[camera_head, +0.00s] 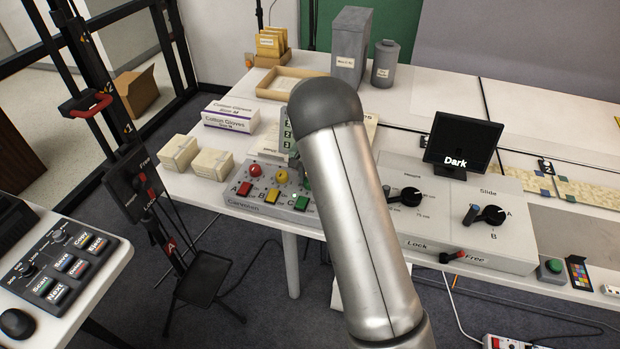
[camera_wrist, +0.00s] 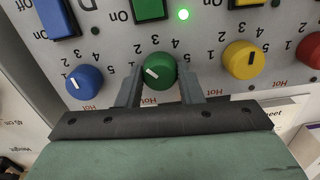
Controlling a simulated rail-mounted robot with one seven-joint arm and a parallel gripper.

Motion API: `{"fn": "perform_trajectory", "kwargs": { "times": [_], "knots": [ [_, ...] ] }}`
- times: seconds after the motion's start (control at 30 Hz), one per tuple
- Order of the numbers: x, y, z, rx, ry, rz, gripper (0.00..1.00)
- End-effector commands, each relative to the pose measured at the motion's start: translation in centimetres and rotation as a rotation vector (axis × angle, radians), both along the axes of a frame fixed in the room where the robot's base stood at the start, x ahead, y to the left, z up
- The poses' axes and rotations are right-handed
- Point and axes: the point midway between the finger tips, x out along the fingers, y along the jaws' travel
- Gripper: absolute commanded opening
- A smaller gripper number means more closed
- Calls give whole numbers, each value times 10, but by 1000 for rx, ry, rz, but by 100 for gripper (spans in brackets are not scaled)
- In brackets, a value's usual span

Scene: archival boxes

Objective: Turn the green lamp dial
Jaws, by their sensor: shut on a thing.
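In the wrist view, the green lamp dial (camera_wrist: 159,68) sits on a grey panel with a printed number scale around it. Its white pointer line slants toward the picture's upper left. My gripper (camera_wrist: 159,88) is shut on the dial, one finger on each side. A green button (camera_wrist: 150,9) and a lit green indicator (camera_wrist: 183,15) are above the dial in the picture. In the head view, the lamp panel (camera_head: 232,200) stands at the table's front edge; my arm hides the green dial there.
A blue dial (camera_wrist: 84,81) is left of the green one; a yellow dial (camera_wrist: 243,60) and a red dial (camera_wrist: 311,50) are to the right. In the head view, a console (camera_head: 430,245) with black knobs and a dark screen (camera_head: 462,143) stand right of my arm.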

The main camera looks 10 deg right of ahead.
Motion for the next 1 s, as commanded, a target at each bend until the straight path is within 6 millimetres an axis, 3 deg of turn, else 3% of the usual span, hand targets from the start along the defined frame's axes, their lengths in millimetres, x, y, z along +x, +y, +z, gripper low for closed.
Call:
{"fn": "perform_trajectory", "kwargs": {
  "times": [0.47,0.5,0.57,0.87,1.0],
  "knots": [
    [1,0,2,0,-4,-16,10],
    [1,0,2,0,-4,-15,41],
    [1,0,1,0,-4,-15,55],
    [1,0,2,0,-2,-15,55],
    [1,0,14,-1,-4,-14,55]
  ]
}}
